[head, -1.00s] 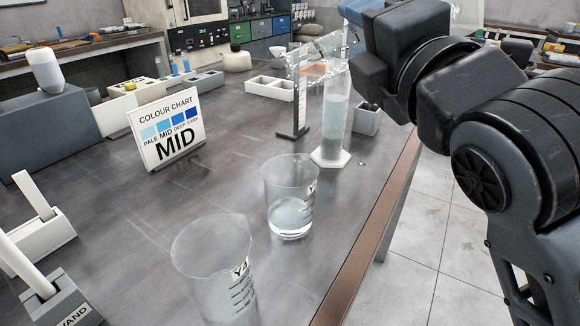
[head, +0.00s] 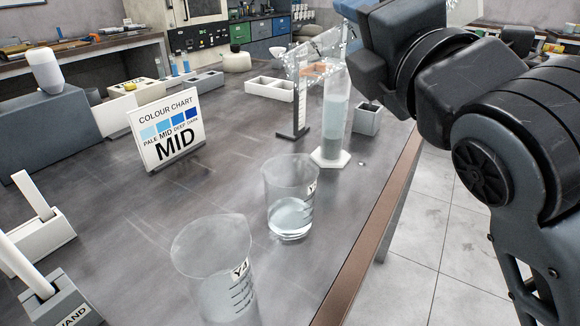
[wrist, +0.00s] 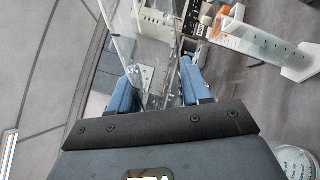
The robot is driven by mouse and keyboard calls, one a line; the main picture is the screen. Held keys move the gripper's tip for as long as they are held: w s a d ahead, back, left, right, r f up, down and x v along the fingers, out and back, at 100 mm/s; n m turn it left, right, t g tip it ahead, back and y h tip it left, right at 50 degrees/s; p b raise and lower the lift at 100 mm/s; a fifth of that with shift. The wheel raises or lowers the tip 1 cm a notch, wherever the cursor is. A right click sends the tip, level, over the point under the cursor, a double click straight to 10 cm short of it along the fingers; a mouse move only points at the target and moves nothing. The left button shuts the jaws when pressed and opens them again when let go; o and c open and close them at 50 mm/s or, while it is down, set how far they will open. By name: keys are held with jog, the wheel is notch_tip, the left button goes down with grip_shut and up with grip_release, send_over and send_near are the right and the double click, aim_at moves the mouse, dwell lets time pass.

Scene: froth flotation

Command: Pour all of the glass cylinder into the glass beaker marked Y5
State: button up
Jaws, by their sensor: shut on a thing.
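The glass cylinder (head: 335,118) stands upright, or nearly so, on a pale six-sided foot at the table's right side. Pale blue liquid fills part of it. The foot seems to be on the table, but I cannot be sure. A glass beaker (head: 290,200) in front of it holds some pale liquid; its label starts with Y and its second character is unclear.
A colour chart (head: 168,130) reading MID stands at left. The table's right edge (head: 372,225) runs close to the beakers. The middle of the table is clear.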

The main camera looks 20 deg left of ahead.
jog(key=shift+s+a+r+n+g, duration=0.15)
jog(key=shift+s+a+r+n, duration=0.25)
jog(key=shift+n, duration=0.55)
jog(key=shift+s+a+r+n+g, duration=0.2)
jog(key=shift+a+r+n, duration=0.25)
jog(key=shift+n, duration=0.5)
dwell(2.9)
dwell(0.9)
